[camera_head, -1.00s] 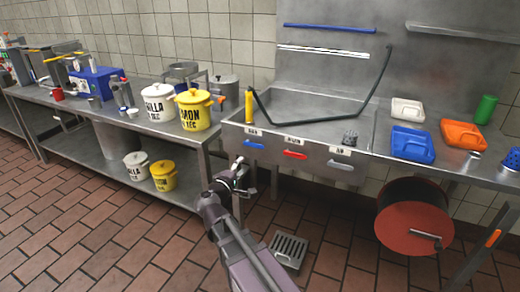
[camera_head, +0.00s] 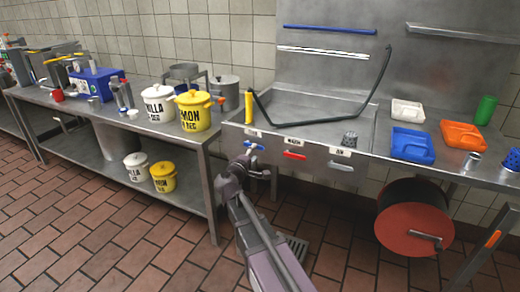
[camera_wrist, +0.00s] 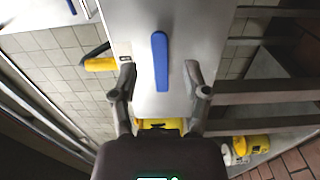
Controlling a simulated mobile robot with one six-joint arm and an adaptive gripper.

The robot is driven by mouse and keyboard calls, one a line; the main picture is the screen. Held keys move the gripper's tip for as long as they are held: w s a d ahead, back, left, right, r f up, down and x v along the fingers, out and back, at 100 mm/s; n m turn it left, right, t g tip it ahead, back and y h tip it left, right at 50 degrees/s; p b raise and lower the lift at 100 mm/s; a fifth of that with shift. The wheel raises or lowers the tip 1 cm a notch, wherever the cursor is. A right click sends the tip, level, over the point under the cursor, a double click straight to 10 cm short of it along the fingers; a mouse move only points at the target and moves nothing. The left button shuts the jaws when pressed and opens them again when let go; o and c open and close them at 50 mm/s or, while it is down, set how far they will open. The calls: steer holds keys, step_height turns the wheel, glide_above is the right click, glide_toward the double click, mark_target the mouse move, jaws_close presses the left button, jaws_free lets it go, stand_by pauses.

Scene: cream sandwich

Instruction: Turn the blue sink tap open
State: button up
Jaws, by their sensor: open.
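The blue tap handle (camera_head: 255,145) is on the sink's front panel, at the left of the row. In the wrist view the blue handle (camera_wrist: 160,62) appears as a long upright bar on the grey metal panel (camera_wrist: 185,35). My gripper (camera_head: 252,164) is just in front of and slightly below the handle in the head view. In the wrist view my gripper's two fingers (camera_wrist: 163,75) are apart, one on each side of the handle's lower part. Nothing is held. I cannot tell whether a finger touches the handle.
A yellow-gripped hose (camera_head: 248,107) rises above the sink. The counter with the yellow lemon pot (camera_head: 194,112) is at left. A red round reel (camera_head: 412,222) hangs at right.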

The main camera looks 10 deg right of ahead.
mark_target(258, 148)
steer(key=shift+x, duration=1.95)
